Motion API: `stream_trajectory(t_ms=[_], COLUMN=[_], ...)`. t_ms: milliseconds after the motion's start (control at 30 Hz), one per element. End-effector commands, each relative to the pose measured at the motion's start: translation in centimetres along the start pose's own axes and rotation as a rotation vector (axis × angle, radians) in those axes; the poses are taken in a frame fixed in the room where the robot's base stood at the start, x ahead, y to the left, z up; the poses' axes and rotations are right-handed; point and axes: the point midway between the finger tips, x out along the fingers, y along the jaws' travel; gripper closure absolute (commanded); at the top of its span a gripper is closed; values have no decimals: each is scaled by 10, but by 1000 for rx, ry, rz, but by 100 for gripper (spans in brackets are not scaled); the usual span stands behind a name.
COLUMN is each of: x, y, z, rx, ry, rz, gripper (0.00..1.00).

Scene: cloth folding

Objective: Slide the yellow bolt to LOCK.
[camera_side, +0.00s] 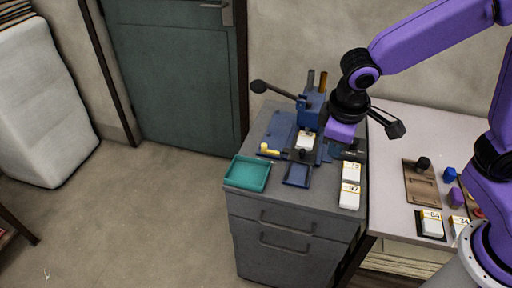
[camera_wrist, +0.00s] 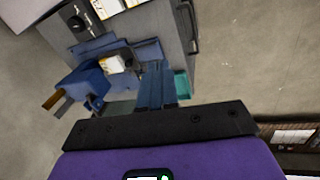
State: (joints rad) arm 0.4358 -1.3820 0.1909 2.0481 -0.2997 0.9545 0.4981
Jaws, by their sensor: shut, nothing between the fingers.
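The yellow bolt (camera_side: 268,150) is a small bar with a raised knob. It lies at the left front of the blue press's base on the grey cabinet in the side view. Lettering beside it is too small to read. I cannot make out the bolt in the wrist view. My gripper (camera_wrist: 155,68) is shut and empty, its blue fingers side by side in the wrist view. In the side view its purple hand hangs just right of the press, to the right of the bolt and apart from it. The fingertips are hard to make out there.
The blue press (camera_side: 312,108) has a long black-knobbed lever reaching left, above the bolt. A teal tray (camera_side: 247,173) and a dark blue tray (camera_side: 298,175) sit in front. White numbered boxes (camera_side: 350,195) stand at the cabinet's right. A lighter table (camera_side: 390,170) adjoins.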

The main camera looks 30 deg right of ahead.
Motion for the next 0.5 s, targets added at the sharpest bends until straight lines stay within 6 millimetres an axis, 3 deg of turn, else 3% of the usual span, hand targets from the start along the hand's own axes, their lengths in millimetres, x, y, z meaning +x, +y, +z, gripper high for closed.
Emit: stream_trajectory(t_ms=[200,500], x=[23,65], y=[3,11], z=[-68,-147], rx=[161,382], ry=[6,36], rz=[91,213], gripper=[100,100])
